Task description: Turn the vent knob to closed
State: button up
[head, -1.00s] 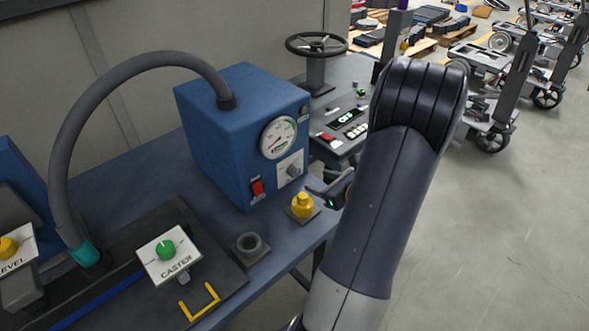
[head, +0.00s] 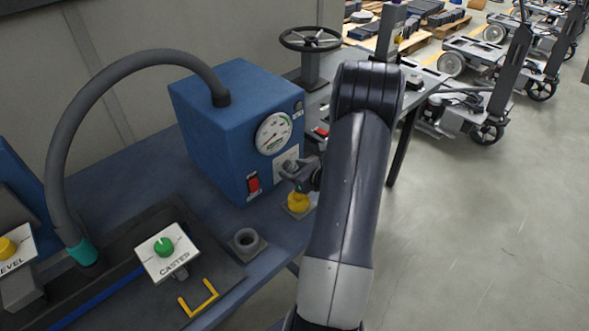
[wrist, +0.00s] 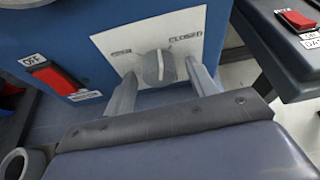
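The vent knob (wrist: 154,68) is a grey round knob with a raised grip, on a white plate (wrist: 190,32) on the front of the blue box (head: 205,130). In the wrist view the right-hand label reads closed; the left-hand label is hard to read. The knob's grip stands nearly upright in the picture, between the labels. My gripper (wrist: 160,70) is open, one finger left of the knob and one right, with gaps showing. Whether the fingertips reach around it or stop just short is unclear. In the head view my gripper (head: 291,170) covers the knob.
A red switch (head: 253,184) and a pressure gauge (head: 273,133) sit on the same box. A yellow knob (head: 298,202) stands on the bench just below my gripper. A grey ring socket (head: 246,240) and a handwheel (head: 310,39) are nearby.

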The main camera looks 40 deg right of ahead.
jog(key=c, duration=0.9)
jog(key=shift+d+m+y+p, duration=0.1)
jog(key=shift+m+y+p, duration=0.45)
jog(key=shift+m, duration=0.25)
jog(key=shift+m+y+p, duration=0.5)
jog(key=shift+m+y, duration=0.35)
jog(key=shift+m, duration=0.35)
jog(key=o, duration=1)
jog(key=shift+c, duration=0.2)
